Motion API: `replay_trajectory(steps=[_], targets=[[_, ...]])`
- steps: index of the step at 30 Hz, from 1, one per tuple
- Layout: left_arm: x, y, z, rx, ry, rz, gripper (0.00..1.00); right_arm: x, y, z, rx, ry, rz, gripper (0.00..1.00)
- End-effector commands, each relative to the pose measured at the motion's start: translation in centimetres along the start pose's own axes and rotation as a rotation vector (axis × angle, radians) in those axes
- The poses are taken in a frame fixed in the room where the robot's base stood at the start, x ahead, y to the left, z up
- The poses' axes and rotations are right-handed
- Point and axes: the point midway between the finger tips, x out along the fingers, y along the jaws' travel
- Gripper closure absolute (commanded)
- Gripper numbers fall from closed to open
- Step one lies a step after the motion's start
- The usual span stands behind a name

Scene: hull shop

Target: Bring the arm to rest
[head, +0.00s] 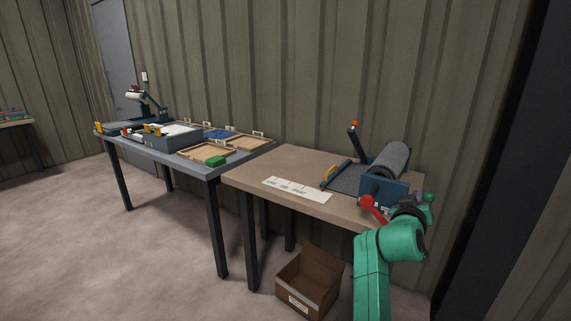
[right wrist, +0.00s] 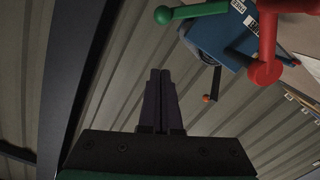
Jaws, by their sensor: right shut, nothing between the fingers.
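My right arm is bent at the lower right of the head view, with its right gripper (head: 417,196) at the right end of the brown table. In the right wrist view the dark fingers of the right gripper (right wrist: 160,75) lie together with nothing between them. The blue machine with a grey roll (head: 386,168) stands just beyond the gripper; its blue body also shows in the right wrist view (right wrist: 215,40). A red lever (head: 372,208) and a green knob (head: 428,197) are close beside the gripper. My left gripper is not in view.
The brown table (head: 250,168) carries a white labelled strip (head: 298,190). A grey table (head: 215,170) with trays and a green block (head: 215,160) adjoins it on the left. An open brown box (head: 308,285) stands on the floor below. The corrugated wall is close behind. Floor at left is clear.

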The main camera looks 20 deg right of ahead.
Motion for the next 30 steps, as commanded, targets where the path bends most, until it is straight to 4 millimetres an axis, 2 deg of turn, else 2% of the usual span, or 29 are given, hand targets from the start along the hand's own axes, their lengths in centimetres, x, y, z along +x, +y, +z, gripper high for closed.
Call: replay_trajectory(steps=[2,4,5,7,8,12,15,21,27,29,30], targets=[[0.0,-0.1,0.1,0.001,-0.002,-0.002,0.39,-0.1,-0.1,0.1,-0.001,-0.003,-0.004,1.00],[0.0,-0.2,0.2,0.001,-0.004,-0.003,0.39,-0.6,-0.9,1.2,-0.009,-0.022,-0.033,1.00],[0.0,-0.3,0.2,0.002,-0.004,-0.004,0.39,-1.1,-1.6,2.0,-0.016,-0.038,-0.059,1.00],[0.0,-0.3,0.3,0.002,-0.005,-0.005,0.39,-3.0,-4.1,5.1,-0.040,-0.105,-0.161,1.00],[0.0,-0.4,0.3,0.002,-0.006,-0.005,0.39,-4.2,-5.4,6.7,-0.054,-0.140,-0.217,1.00],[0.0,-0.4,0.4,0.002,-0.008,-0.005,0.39,-10.9,-10.9,14.1,-0.133,-0.330,-0.494,1.00],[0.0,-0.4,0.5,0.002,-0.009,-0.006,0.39,-15.7,-13.2,18.1,-0.189,-0.446,-0.654,1.00],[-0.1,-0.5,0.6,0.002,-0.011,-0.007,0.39,-23.9,-15.1,23.5,-0.281,-0.627,-0.889,1.00],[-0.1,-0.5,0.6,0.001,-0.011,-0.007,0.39,-31.1,-15.1,27.2,-0.362,-0.780,-1.079,1.00],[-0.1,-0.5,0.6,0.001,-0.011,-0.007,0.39,-33.1,-14.9,28.1,-0.385,-0.821,-1.130,1.00],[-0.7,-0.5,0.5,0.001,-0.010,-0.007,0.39,-32.5,-15.8,28.9,-0.386,-0.824,-1.122,1.00]])
